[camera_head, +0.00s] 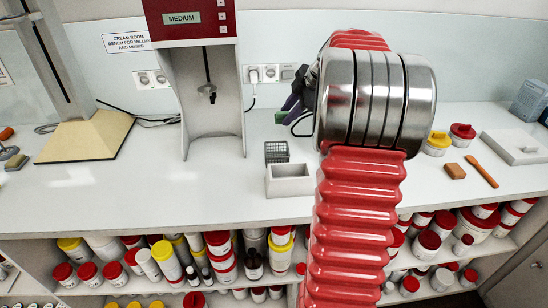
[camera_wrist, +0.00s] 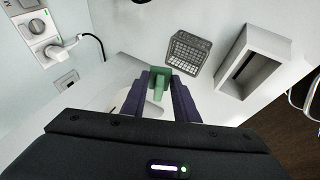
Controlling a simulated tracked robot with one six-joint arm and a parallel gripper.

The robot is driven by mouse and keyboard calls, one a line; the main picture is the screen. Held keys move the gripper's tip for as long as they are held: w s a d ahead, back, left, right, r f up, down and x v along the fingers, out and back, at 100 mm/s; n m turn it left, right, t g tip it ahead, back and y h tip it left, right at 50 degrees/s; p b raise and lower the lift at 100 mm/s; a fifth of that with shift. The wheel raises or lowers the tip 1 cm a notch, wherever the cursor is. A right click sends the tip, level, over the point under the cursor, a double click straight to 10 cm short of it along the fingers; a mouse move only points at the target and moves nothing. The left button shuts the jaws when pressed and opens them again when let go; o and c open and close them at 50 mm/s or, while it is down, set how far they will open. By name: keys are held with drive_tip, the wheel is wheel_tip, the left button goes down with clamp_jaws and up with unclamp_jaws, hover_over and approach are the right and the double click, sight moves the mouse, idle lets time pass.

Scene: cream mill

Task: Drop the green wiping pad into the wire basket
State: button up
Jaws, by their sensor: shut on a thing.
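The green wiping pad (camera_wrist: 159,76) is between the purple fingers of my gripper (camera_wrist: 162,86), which is shut on it. The wire basket (camera_wrist: 188,53), a dark mesh box, is just right of and beyond the pad in the wrist view. The pad appears outside the basket. In the head view, the basket (camera_head: 277,152) stands on the white bench, behind a light grey open box.
The light grey open box (camera_head: 290,180) stands close to the basket; it also shows in the wrist view (camera_wrist: 260,60). A red-topped mixer (camera_head: 190,75) stands to the left. A wall socket with a plug (camera_wrist: 55,48) is near my gripper.

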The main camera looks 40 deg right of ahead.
drive_tip(key=shift+f, duration=3)
drive_tip(key=o, duration=1)
drive_tip(key=shift+s+r, duration=0.1)
drive_tip(key=v, duration=1.3)
drive_tip(key=shift+s+r, duration=0.15)
